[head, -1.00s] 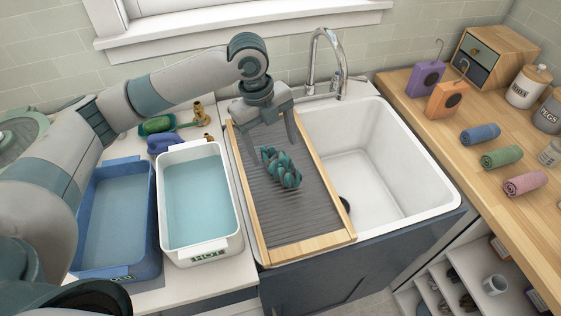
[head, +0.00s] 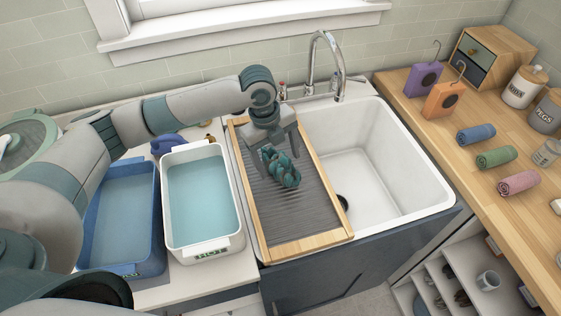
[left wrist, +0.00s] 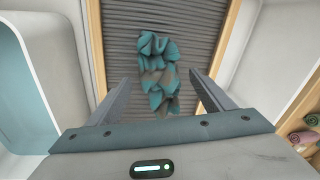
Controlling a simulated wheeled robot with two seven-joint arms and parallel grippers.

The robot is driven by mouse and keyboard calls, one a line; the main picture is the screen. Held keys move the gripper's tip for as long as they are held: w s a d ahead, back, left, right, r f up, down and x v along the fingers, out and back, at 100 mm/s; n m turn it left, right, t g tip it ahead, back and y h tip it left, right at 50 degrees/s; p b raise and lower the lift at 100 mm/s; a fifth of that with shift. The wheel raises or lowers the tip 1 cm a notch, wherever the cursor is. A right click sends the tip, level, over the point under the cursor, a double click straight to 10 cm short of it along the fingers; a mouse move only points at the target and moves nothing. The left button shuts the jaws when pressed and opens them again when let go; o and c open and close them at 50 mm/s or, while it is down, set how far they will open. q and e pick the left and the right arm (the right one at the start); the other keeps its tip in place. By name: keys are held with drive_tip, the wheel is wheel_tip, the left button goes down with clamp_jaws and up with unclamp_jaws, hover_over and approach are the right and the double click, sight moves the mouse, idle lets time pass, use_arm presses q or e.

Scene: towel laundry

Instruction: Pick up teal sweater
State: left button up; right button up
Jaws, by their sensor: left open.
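The teal sweater (head: 279,170) is a crumpled teal and grey-brown bundle on the dark ridged washboard (head: 305,215), which has a wooden frame. It also shows in the left wrist view (left wrist: 158,70), ahead of and partly between the fingers. My left gripper (head: 277,160) is open and low over the board, with its fingers on either side of the near part of the sweater. In the left wrist view my left gripper (left wrist: 160,88) has a finger on each side and a gap around the cloth. My right gripper is not in view.
A white tub marked HOT (head: 200,250) and a blue tub (head: 122,268), both with water, stand left of the board. The white sink (head: 360,150) and faucet (head: 327,60) are to the right. Rolled towels (head: 496,157) lie on the wooden counter (head: 445,130).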

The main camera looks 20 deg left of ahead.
sight(283, 160)
use_arm(q)
drive_tip(key=shift+d+f, duration=0.1)
drive_tip(key=shift+f, duration=0.6)
drive_tip(key=c, duration=1.3)
drive_tip(key=shift+r, duration=0.1)
drive_tip(key=shift+c, duration=0.2)
drive_tip(key=shift+r+b, duration=0.3)
drive_tip(key=shift+r, duration=0.1)
drive_tip(key=r+b, duration=0.1)
drive_tip(key=r, duration=0.2)
drive_tip(key=shift+d+r+b, duration=0.15)
drive_tip(key=shift+d+b, duration=0.25)
drive_tip(key=s+d+r+b, duration=0.2)
drive_tip(key=d+r, duration=0.4)
drive_tip(key=d, duration=0.4)
drive_tip(key=shift+s+d+r+b, duration=0.35)
drive_tip(key=shift+s+r+b, duration=0.05)
drive_tip(key=shift+b, duration=0.35)
